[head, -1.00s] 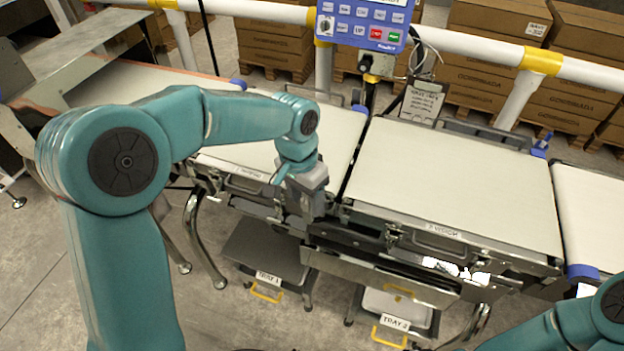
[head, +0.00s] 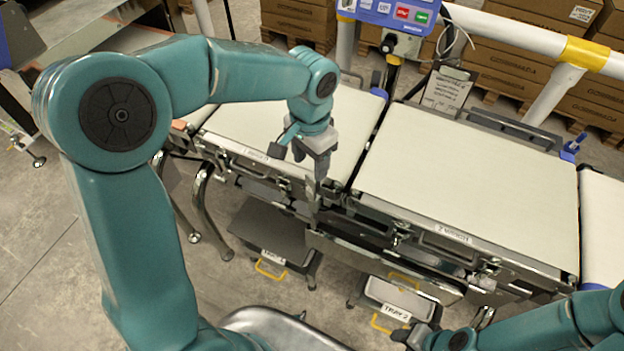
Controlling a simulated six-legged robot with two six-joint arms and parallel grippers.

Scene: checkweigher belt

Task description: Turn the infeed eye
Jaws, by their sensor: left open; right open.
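My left gripper (head: 316,180) hangs in front of the infeed belt (head: 265,130), near its front right corner and the gap to the weigh belt (head: 460,180). Its jaws are open, pointing down, and I see nothing held in them. I cannot make out the infeed eye; the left gripper and arm cover part of the infeed's front edge. My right gripper (head: 428,337) is at the bottom edge, open, low in front of tray 2 (head: 398,296). It appears empty.
Tray 1 (head: 268,238) sits below the infeed belt. A blue keypad panel (head: 390,10) stands behind the belts, with a white guard rail (head: 500,36) and stacked cartons (head: 510,70) beyond. Metal frames and latches line the belts' front. Floor at the lower left is clear.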

